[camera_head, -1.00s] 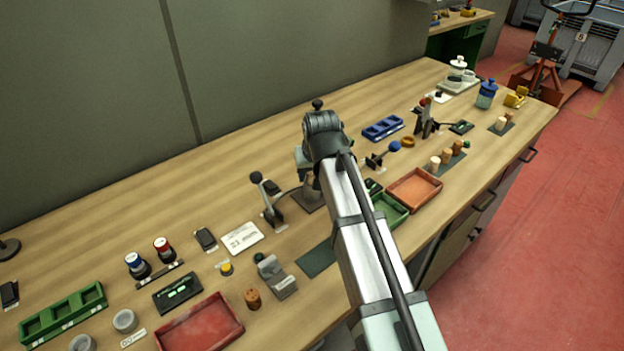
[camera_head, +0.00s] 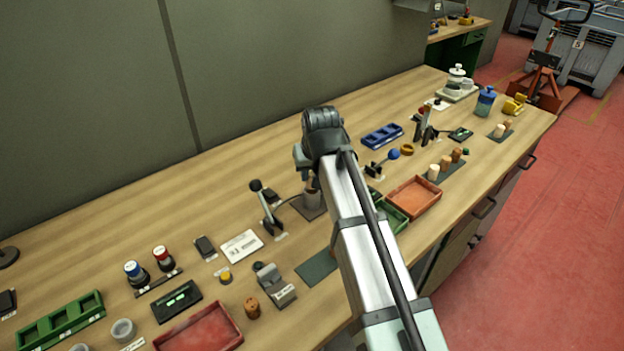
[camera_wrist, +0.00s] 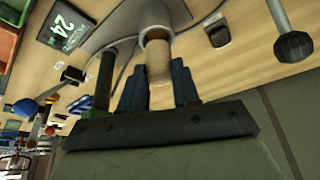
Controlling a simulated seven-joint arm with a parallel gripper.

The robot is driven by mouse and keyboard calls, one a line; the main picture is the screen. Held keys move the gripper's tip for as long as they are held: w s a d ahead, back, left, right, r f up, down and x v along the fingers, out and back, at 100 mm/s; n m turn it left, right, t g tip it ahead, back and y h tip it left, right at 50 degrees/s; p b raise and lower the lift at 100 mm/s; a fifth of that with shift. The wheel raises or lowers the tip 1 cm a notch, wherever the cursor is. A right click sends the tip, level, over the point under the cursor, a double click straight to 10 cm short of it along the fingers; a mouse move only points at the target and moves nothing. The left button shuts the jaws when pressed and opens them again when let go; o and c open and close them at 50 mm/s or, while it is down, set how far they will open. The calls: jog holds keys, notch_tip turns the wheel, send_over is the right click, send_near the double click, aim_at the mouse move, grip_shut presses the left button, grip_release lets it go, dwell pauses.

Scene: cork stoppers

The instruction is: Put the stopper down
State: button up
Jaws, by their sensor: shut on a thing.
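In the wrist view my gripper (camera_wrist: 160,72) is shut on a pale cork stopper (camera_wrist: 158,62), with a dark blue finger on each side. The stopper's far end overlaps the light round rim of a grey metal cylinder (camera_wrist: 155,34). I cannot tell whether it is inside the rim or only in front of it. Part of the grey cylinder (camera_head: 312,189) shows below my wrist, on a dark square base (camera_head: 306,209).
A black lever (camera_head: 264,205) stands left of the cylinder. A green tray (camera_head: 397,219) and an orange-red tray (camera_head: 414,197) lie to the right. Several corks stand on a dark mat (camera_head: 452,174) beyond them. A brown cork (camera_head: 252,308) stands at front left.

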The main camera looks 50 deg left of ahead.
aim_at(314, 173)
notch_tip(314, 173, up, 6)
jog(key=shift+r, duration=0.15)
jog(key=shift+w+d+r, duration=0.1)
jog(key=shift+w+r, duration=0.15)
jog(key=shift+w, duration=0.05)
jog(key=w+d+f+m, duration=0.1)
jog(key=w+d, duration=0.4)
jog(key=d, duration=0.3)
jog(key=w+d+f+m, duration=0.15)
jog(key=w+d, duration=0.25)
jog(key=d, duration=0.4)
jog(key=shift+s+d+f+n, duration=0.2)
jog(key=shift+s+f+n, duration=0.25)
jog(key=shift+f, duration=1.4)
jog(key=shift+s+d+f+n, duration=0.25)
jog(key=shift+s+f+n, duration=0.15)
jog(key=shift+f, duration=1.45)
jog(key=shift+s+d+f+n, duration=0.2)
jog(key=shift+s+f+n, duration=0.25)
jog(key=shift+f, duration=1.4)
jog(key=shift+f, duration=0.1)
